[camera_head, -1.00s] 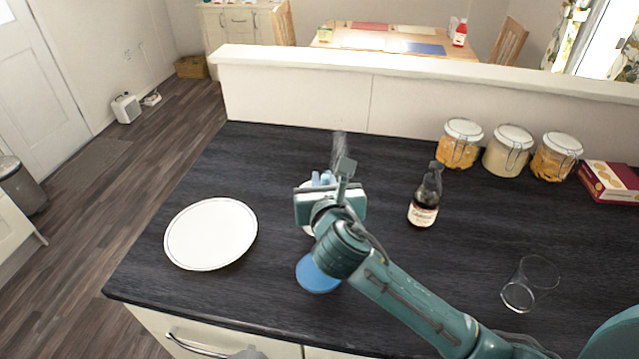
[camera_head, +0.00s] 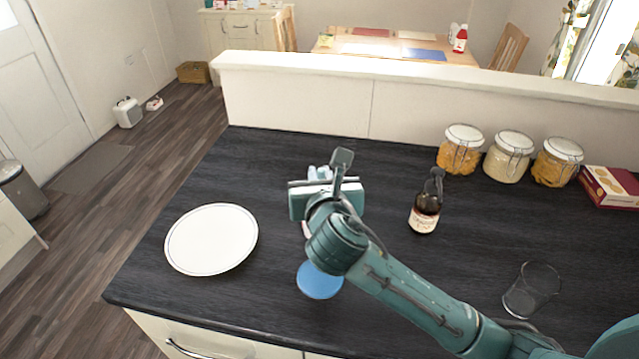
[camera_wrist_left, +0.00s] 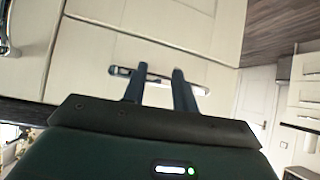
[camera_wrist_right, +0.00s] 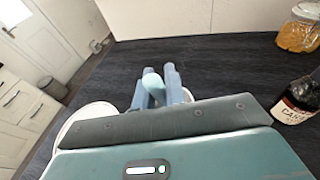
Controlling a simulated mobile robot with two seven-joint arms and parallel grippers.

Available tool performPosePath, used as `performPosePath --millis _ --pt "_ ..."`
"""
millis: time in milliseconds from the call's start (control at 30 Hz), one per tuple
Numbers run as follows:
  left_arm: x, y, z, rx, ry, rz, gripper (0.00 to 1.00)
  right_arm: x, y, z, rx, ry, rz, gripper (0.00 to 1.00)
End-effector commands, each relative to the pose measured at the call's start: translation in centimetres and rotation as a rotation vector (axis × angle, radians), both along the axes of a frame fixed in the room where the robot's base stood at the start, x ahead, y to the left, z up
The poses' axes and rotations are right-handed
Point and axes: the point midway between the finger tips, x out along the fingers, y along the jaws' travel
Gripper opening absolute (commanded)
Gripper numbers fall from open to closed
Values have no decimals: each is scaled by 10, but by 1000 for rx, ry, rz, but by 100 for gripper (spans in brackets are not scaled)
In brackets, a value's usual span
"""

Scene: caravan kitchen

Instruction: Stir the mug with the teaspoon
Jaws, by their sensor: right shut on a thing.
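My right gripper (camera_head: 318,174) is over the middle of the dark counter. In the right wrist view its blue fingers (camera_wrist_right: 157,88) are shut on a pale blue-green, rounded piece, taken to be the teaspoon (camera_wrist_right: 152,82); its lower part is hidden. The mug is mostly hidden beneath the right gripper. A bit of white rim, probably the mug (camera_wrist_right: 188,94), shows beside the right finger, and I cannot tell whether the spoon is inside it. My left gripper (camera_wrist_left: 158,82) is open and empty in front of cream cabinet fronts; it is out of the head view.
A white plate (camera_head: 211,239) lies left on the counter, and a blue coaster (camera_head: 320,281) lies in front of the gripper. A dark bottle (camera_head: 425,205) stands close on the right. A clear glass (camera_head: 531,290), several jars (camera_head: 460,150) and a red box (camera_head: 610,186) are farther right.

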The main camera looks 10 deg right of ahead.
Motion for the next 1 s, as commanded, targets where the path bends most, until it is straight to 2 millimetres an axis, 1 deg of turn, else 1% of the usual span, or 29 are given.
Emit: performPosePath --millis 200,800,1000 --pt "0 0 0 0 0 0 28 0 0 17 2 -3 0 0" --pt "0 0 0 0 0 0 28 0 0 59 2 -2 0 0" --pt "0 0 0 0 1 0 28 0 0 69 1 0 1 0"
